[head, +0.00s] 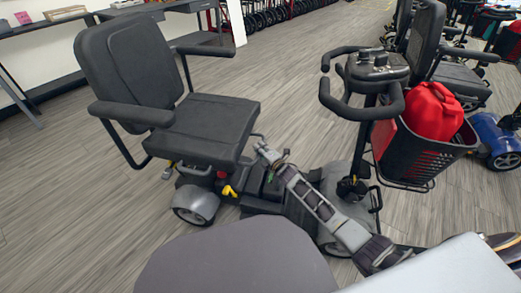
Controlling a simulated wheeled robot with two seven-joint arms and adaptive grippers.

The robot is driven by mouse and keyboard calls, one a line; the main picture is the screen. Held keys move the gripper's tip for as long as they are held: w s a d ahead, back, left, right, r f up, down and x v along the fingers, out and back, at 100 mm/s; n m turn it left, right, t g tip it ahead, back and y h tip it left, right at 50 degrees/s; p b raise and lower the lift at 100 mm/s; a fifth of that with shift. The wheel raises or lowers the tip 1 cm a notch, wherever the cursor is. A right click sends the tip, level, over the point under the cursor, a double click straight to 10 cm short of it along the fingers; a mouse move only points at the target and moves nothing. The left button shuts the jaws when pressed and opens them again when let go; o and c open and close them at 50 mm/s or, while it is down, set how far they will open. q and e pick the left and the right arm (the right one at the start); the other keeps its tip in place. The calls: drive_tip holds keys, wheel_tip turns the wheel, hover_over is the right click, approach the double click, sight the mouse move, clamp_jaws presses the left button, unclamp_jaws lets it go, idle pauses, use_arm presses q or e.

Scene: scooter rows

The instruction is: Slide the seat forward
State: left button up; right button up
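The scooter's black seat (212,120) has a tall backrest (125,62) and two armrests. It sits on a post above the scooter's rear deck, on the left of the head view, with its front edge toward the tiller (375,72). A yellow lever (229,191) shows low on the scooter below the seat. My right gripper (263,150) is at the end of the arm reaching in from the lower right, close to the seat's lower front edge. It is small here, and I cannot tell whether its fingers are open or touching anything. My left gripper is out of view.
A black basket (425,150) holding a red bag (433,110) hangs at the tiller's front. More scooters, one blue (497,140), stand at the right. Desks line the back left. Wood-look floor (285,75) is clear behind the scooter.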

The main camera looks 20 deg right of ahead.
clamp_jaws()
drive_tip(key=shift+s+d, duration=0.1)
drive_tip(key=shift+d, duration=0.1)
drive_tip(key=s+d+p, duration=0.4)
drive_tip(key=s+d, duration=0.1)
drive_tip(key=d, duration=0.3)
drive_tip(key=shift+d+f, duration=0.15)
drive_tip(key=shift+d, duration=0.25)
drive_tip(key=o, duration=0.6)
unclamp_jaws()
drive_tip(key=shift+s+d, duration=0.1)
drive_tip(key=shift+s, duration=0.1)
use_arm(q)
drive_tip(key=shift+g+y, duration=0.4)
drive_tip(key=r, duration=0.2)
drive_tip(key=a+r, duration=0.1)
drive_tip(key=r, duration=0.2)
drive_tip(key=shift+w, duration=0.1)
